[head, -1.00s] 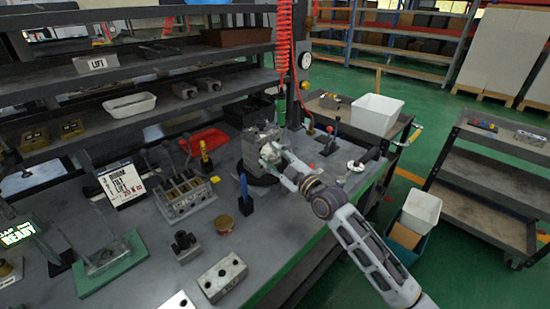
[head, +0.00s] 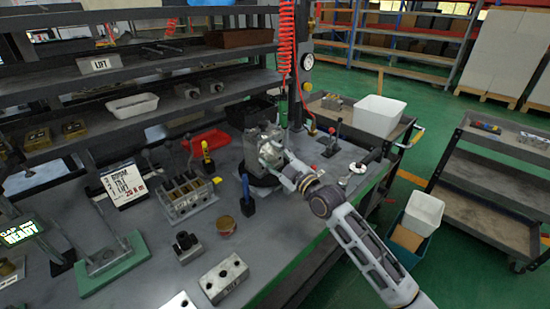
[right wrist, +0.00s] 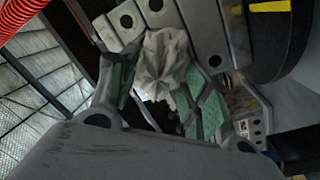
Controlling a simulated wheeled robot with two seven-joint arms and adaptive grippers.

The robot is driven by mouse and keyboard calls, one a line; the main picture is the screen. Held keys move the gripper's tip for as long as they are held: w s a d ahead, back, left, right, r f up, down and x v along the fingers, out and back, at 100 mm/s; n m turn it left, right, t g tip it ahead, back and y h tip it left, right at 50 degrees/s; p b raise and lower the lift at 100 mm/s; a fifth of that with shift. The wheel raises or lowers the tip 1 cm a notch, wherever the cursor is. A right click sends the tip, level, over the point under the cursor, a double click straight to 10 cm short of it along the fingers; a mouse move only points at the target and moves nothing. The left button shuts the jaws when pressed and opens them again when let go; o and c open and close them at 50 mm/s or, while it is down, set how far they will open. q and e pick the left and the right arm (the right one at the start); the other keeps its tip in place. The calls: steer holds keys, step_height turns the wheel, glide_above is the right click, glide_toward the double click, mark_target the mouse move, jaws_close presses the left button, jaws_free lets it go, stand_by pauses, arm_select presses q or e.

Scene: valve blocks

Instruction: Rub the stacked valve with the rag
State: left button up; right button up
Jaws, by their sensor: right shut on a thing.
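The stacked valve (head: 256,153) is a grey metal block assembly on a dark round base at the far end of the bench. My right gripper (head: 270,153) is at its right face. In the right wrist view, the green-padded fingers (right wrist: 163,88) are closed around a crumpled off-white rag (right wrist: 163,62). The rag bulges out between the fingertips and lies up against the valve's holed grey blocks (right wrist: 201,22); the exact contact is partly hidden. My left gripper is not in view.
A block of levers (head: 186,197) and a red tray (head: 205,140) stand left of the valve. A gauge post (head: 297,90) rises behind.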

mark_target(279, 152)
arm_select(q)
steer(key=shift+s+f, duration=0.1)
arm_select(e)
steer(key=shift+w+a, duration=0.15)
steer(key=shift+a, duration=0.05)
steer(key=shift+w+d, duration=0.15)
arm_select(q)
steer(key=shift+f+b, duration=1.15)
steer(key=shift+b, duration=0.1)
arm_select(e)
steer(key=shift+w+d, duration=1.2)
steer(key=shift+d, duration=0.15)
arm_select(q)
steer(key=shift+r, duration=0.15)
arm_select(e)
steer(key=shift+w, duration=0.1)
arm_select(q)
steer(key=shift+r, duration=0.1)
arm_select(e)
steer(key=shift+a, duration=0.15)
